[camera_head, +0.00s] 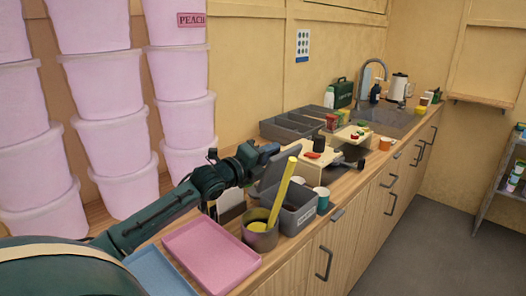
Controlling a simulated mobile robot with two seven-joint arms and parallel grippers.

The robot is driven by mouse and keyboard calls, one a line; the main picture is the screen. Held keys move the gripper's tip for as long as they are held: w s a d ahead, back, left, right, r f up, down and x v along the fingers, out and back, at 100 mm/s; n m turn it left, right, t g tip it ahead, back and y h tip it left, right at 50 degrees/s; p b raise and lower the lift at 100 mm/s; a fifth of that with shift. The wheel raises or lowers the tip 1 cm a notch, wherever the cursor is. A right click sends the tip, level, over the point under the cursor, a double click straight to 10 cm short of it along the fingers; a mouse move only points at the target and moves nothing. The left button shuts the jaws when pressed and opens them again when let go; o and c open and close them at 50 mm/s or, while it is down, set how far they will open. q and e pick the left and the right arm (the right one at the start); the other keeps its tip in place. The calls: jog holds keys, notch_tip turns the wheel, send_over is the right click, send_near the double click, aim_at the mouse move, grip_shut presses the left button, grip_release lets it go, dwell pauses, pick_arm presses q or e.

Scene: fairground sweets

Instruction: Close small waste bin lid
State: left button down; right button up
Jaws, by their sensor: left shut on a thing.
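The small waste bin (297,219) is a grey box with a pale label on its front, standing on the wooden counter. Its grey lid (280,166) is raised, standing tilted up at the bin's back left. My left gripper (266,151) comes in from the left and is shut on the lid near its upper left edge; the fingertips are small and dark, so the exact grip is hard to see. My right gripper is not in view.
A pink tray (211,254) and a blue tray (158,272) lie nearer. A teal cup (322,201) stands right of the bin. Stacked pink tubs (118,135) fill the left.

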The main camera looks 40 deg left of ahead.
pick_arm(q)
jog(key=shift+s+d+f+m, duration=0.1)
jog(key=shift+d+f+m, duration=0.05)
jog(key=shift+d+m, duration=0.6)
jog(key=shift+s+d+f+m, duration=0.1)
jog(key=shift+d+f+m, duration=0.05)
jog(key=shift+d+m, duration=0.55)
jog(key=shift+a, duration=0.1)
jog(key=c, duration=1.2)
grip_release()
jog(key=shift+w, duration=0.1)
jog(key=shift+o, duration=0.2)
jog(key=shift+s+a+f, duration=0.1)
jog(key=shift+s, duration=0.35)
jog(key=s+b, duration=0.1)
jog(key=s, duration=1.1)
jog(key=shift+s+a, duration=0.15)
jog(key=shift+a, duration=0.3)
